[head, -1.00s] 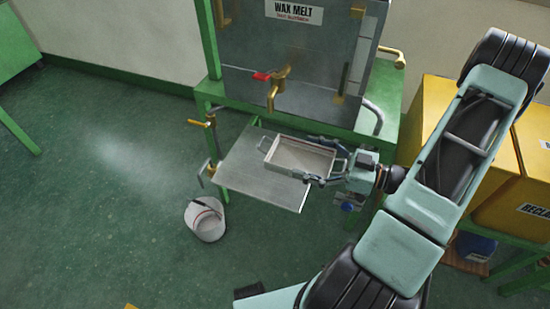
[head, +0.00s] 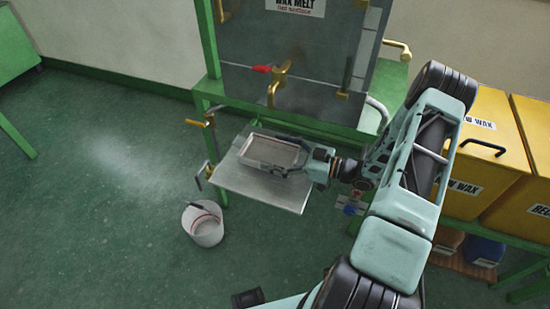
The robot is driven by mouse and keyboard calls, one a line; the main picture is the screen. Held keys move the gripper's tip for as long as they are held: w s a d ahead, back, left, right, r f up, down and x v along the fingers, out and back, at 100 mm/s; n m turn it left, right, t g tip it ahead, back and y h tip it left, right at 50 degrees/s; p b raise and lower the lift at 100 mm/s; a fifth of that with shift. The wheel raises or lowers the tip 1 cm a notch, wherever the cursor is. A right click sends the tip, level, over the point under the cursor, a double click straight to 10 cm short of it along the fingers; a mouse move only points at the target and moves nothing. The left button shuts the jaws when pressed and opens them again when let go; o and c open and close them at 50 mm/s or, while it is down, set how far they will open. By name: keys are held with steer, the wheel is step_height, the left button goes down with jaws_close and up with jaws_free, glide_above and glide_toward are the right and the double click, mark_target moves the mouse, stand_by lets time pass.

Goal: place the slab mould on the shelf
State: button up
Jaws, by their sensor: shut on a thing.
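The slab mould (head: 268,153) is a shallow rectangular metal tray, seen in the head view over the back part of the grey metal shelf (head: 262,190). The shelf juts out below the wax melt machine's brass tap. My gripper (head: 306,160) comes in from the right and is shut on the mould's right end. The mould looks level. I cannot tell whether its underside touches the shelf. My gripper's fingers are partly hidden by the gripper body.
The wax melt tank (head: 300,60) with its red-handled brass tap (head: 277,80) stands right behind the mould. A white bucket (head: 204,224) is on the floor at the shelf's left front. Yellow bins (head: 480,150) stand at the right. Floor at left is clear.

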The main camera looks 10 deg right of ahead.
steer(key=shift+f, duration=0.95)
steer(key=shift+f, duration=0.1)
steer(key=shift+f+b, duration=0.2)
steer(key=shift+b, duration=0.15)
steer(key=o, duration=1.4)
steer(key=shift+r, duration=0.1)
steer(key=shift+r+p, duration=0.3)
steer(key=shift+p, duration=0.05)
steer(key=v, duration=0.6)
steer(key=p+v, duration=0.1)
steer(key=v, duration=0.5)
steer(key=shift+f, duration=0.2)
steer(key=shift+d, duration=0.1)
